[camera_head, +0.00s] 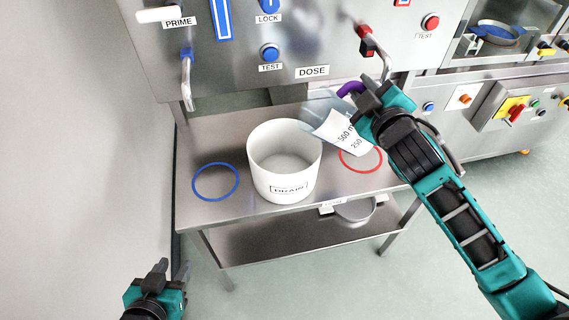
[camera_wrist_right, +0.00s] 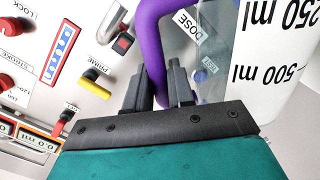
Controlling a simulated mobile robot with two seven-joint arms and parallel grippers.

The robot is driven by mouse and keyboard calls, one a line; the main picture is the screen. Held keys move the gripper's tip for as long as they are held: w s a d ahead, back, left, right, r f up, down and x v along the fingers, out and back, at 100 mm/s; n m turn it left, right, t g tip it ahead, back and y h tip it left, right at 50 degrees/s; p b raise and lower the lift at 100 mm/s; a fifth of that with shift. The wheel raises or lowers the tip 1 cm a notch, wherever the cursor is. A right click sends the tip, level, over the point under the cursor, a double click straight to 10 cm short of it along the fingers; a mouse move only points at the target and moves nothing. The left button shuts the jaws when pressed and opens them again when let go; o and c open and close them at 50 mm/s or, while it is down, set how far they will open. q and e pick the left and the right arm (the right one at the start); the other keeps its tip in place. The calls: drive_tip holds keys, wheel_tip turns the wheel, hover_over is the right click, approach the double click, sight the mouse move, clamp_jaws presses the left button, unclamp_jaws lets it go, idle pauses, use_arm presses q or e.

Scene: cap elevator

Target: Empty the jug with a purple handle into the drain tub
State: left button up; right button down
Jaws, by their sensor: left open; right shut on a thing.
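The jug (camera_head: 338,130) is clear with a white scale marked 500 and 250. The white drain tub (camera_head: 265,165), labelled DRAIN, stands upright on the table, left of the jug. I cannot tell whether liquid is in the jug. My left gripper (camera_head: 174,270) is open and empty at lower left.
A blue ring (camera_head: 194,190) and a red ring (camera_head: 350,166) mark the steel table (camera_head: 225,211) on either side of the tub. A panel (camera_head: 235,75) with spouts, buttons and a DOSE label hangs behind. A pan (camera_head: 356,211) sits on the lower shelf.

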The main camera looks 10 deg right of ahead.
drive_tip(key=shift+r, duration=0.1)
drive_tip(key=shift+a+n, duration=0.3)
drive_tip(key=shift+n, duration=0.1)
drive_tip(key=shift+a, duration=0.1)
drive_tip(key=shift+w+a+n+h, duration=0.1)
drive_tip(key=shift+a+n+h, duration=0.15)
drive_tip(key=shift+n+h, duration=0.05)
idle(0.5)
drive_tip(key=shift+a+n, duration=0.35)
drive_tip(key=shift+n, duration=0.05)
drive_tip(key=shift+a, duration=0.1)
drive_tip(key=shift+w+a+r+n, duration=0.1)
drive_tip(key=shift+a+n, duration=0.15)
drive_tip(key=shift+n, duration=0.05)
